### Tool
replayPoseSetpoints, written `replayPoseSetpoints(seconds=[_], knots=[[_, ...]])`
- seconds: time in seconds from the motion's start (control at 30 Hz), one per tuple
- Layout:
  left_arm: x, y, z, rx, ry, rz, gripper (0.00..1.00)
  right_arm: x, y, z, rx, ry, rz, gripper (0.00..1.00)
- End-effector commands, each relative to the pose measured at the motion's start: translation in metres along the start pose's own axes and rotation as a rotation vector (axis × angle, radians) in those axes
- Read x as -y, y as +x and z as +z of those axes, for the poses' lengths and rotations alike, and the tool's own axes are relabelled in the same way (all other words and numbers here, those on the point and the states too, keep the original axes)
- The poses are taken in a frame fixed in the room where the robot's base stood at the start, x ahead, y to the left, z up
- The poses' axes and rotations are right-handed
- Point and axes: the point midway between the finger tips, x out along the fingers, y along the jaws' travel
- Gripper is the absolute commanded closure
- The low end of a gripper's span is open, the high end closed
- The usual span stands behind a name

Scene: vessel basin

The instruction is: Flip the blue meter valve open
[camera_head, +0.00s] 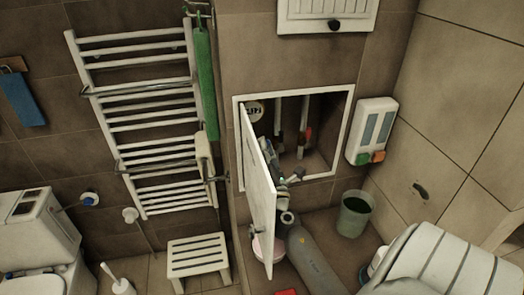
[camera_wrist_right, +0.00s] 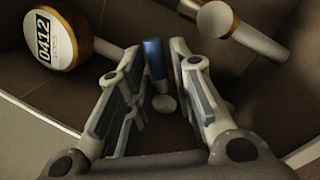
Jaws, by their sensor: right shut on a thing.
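The blue meter valve handle (camera_wrist_right: 154,60) stands between the fingertips of my right gripper (camera_wrist_right: 157,72) in the right wrist view. My right gripper is shut on it. The round meter (camera_wrist_right: 52,40) reading 0412 is at the upper left there, with a pipe running from it towards the handle. In the head view the meter (camera_head: 254,111) shows inside the wall cabinet. My right gripper (camera_head: 295,176) is at the cabinet's lower part, partly behind the open door. The handle cannot be made out clearly there. My left gripper is not in view.
The open white cabinet door (camera_head: 259,190) stands out into the room beside my right arm. A second pipe with a red part (camera_head: 308,135) is inside. A dispenser (camera_head: 373,130) hangs at right, above a bucket (camera_head: 354,215). A white stool (camera_head: 198,257) stands at left.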

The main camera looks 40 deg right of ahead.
Motion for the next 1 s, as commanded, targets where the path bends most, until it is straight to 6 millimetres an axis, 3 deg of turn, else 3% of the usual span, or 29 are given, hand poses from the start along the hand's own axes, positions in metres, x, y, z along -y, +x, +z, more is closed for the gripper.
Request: replayPoseSetpoints(seconds=[0.67, 1.0], knots=[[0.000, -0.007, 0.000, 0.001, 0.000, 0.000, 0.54, -0.004, 0.000, -0.001, -0.027, -0.103, 0.015, 1.00], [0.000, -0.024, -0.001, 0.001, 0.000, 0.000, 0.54, -0.012, 0.002, -0.001, -0.075, -0.334, 0.044, 1.00]])
